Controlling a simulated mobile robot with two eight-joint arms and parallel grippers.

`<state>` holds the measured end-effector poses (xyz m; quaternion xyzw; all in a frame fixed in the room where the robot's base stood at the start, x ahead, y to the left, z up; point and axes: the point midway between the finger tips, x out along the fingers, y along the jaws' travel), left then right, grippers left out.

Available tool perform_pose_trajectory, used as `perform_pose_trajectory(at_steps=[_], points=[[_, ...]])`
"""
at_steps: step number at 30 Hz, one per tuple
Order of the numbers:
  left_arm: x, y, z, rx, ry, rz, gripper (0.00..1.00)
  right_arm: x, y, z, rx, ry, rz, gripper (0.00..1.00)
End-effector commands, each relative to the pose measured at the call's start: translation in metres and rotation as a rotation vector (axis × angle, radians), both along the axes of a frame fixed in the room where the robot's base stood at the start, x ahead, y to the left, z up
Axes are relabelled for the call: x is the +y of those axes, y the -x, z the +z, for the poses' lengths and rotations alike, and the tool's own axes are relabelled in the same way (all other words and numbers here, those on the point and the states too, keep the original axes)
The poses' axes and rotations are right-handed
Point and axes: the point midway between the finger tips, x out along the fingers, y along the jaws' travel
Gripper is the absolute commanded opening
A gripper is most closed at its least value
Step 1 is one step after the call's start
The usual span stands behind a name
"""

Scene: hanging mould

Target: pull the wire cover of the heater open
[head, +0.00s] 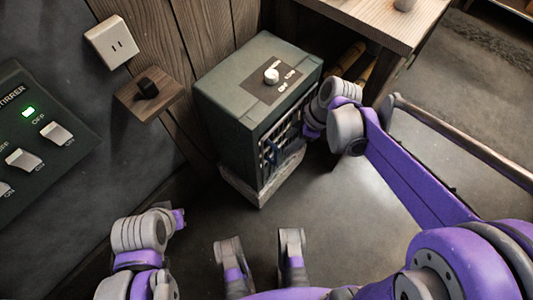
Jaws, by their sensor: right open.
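A wooden table (385,18) stands close behind my right wrist. A green switch panel (40,145) is at the far left. The floor before the heater is clear.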

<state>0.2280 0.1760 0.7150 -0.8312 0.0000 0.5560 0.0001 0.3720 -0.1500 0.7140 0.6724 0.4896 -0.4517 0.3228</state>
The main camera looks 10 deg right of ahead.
Motion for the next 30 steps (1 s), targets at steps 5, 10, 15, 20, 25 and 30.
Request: perform_pose_trajectory(at_steps=[5, 10, 15, 20, 25, 30], points=[[0.000, -0.001, -0.011, 0.004, 0.000, 0.000, 0.00, 0.010, -0.003, -0.025, -0.001, 0.000, 0.003, 0.50], [0.000, -0.003, -0.025, 0.008, 0.000, 0.000, 0.00, 0.023, -0.007, -0.057, -0.001, 0.000, 0.002, 0.50], [0.000, -0.004, -0.035, 0.011, 0.000, 0.000, 0.00, 0.032, -0.010, -0.080, -0.001, 0.001, 0.001, 0.50], [0.000, -0.005, -0.039, 0.012, 0.000, 0.000, 0.00, 0.037, -0.011, -0.091, -0.001, 0.001, -0.002, 0.50], [0.000, -0.005, -0.040, 0.012, 0.000, 0.000, 0.00, 0.038, -0.011, -0.094, -0.002, 0.002, -0.002, 0.50], [0.000, -0.005, -0.039, 0.012, 0.000, 0.000, 0.00, 0.038, -0.011, -0.093, -0.002, 0.002, -0.002, 0.48]])
